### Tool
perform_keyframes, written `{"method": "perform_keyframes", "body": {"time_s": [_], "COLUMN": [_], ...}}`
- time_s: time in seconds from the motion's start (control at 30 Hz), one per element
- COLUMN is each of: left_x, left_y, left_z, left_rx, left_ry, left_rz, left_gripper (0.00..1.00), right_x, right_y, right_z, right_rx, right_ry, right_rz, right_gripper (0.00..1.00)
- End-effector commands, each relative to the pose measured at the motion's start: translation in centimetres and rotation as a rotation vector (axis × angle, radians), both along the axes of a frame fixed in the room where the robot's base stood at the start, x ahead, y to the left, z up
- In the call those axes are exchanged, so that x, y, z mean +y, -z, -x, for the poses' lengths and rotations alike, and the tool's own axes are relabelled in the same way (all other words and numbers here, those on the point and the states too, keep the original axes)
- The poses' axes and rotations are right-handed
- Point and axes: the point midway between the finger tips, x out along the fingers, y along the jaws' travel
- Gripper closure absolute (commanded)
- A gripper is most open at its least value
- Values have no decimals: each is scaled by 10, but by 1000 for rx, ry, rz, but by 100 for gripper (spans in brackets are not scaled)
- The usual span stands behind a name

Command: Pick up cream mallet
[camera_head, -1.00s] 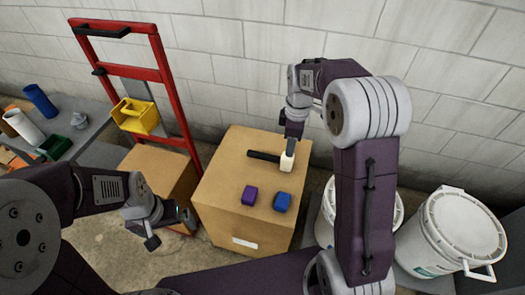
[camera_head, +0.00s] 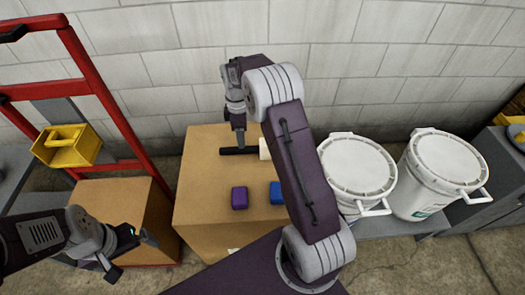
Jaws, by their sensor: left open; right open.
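The cream mallet (camera_head: 264,148) lies on top of a large cardboard box (camera_head: 205,180), its black handle pointing left. Its cream head is partly hidden behind my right arm. My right gripper (camera_head: 239,143) points down at the handle, just left of the head; its fingers are open. I cannot tell whether they touch the handle or are around it. My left gripper (camera_head: 121,252) is open and empty at the lower left, in front of a smaller cardboard box and away from the mallet.
A purple block (camera_head: 239,198) and a blue block (camera_head: 276,192) sit nearer on the same box. Two white lidded buckets (camera_head: 357,166) (camera_head: 446,162) stand to the right. A red hand truck (camera_head: 88,75) and yellow bin (camera_head: 68,147) are left. A block wall is behind.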

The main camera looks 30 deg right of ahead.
Motion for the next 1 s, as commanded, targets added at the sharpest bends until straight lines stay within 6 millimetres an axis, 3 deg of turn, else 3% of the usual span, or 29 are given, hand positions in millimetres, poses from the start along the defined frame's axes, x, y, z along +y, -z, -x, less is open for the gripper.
{"method": "perform_keyframes", "body": {"time_s": [0.23,0.47,0.7,0.9,1.0], "left_x": [0,0,0,0,0], "left_y": [15,20,38,36,36], "left_z": [0,0,0,0,0], "left_rx": [0,0,0,0,0], "left_ry": [0,0,0,0,0], "left_rz": [0,0,0,0,0], "left_gripper": [0,0,0,0,0], "right_x": [0,1,1,1,1], "right_y": [36,49,89,89,89], "right_z": [1,1,1,1,1], "right_rx": [3,1,2,0,0], "right_ry": [0,0,0,0,0], "right_rz": [0,0,0,0,0], "right_gripper": [51,51,51,51,76]}}
